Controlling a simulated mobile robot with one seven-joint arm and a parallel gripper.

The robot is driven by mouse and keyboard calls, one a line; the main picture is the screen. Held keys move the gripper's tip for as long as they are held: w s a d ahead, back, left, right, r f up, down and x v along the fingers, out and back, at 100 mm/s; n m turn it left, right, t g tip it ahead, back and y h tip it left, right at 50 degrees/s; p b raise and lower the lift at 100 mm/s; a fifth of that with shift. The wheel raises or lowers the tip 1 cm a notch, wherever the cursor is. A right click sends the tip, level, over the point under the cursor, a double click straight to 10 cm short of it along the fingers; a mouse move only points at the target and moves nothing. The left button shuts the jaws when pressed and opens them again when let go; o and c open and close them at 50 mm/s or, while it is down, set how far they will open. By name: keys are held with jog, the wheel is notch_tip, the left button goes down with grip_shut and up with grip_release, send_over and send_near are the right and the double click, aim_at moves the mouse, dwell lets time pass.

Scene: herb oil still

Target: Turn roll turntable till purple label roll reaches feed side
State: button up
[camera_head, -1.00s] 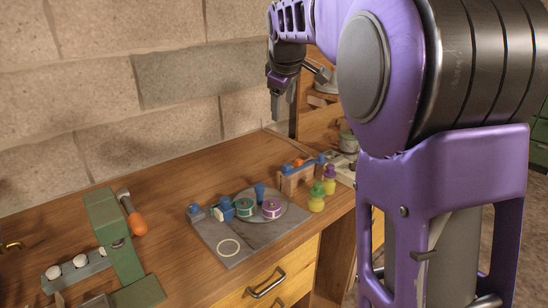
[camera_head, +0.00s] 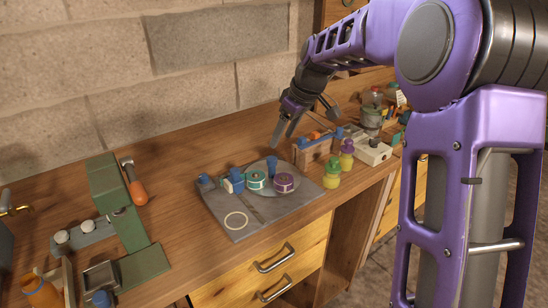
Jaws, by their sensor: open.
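The round grey roll turntable (camera_head: 267,172) sits on a grey slab (camera_head: 270,211) on the wooden bench. The purple label roll (camera_head: 284,182) is on the turntable's near right side. A teal-green roll (camera_head: 256,180) is to its left, and a blue piece (camera_head: 271,164) stands behind them. A small blue and white part (camera_head: 234,180) is at the turntable's left. A pale ring mark (camera_head: 235,221) lies at the slab's near left, and which side is the feed side I cannot tell. My gripper (camera_head: 281,137) is open and empty, pointing down above and behind the turntable, touching nothing.
Bottles with yellow bodies (camera_head: 332,176) stand just right of the slab. A wooden rack (camera_head: 313,152) with blue ends is behind them. A green press (camera_head: 122,220) and an orange-handled tool (camera_head: 137,190) stand at left. The bench between press and slab is mostly clear.

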aim_at(272, 158)
jog(key=x, duration=0.8)
jog(key=shift+w+a+f+b, duration=0.1)
jog(key=shift+f+b, duration=0.2)
jog(key=shift+f, duration=0.1)
grip_shut()
dwell(0.9)
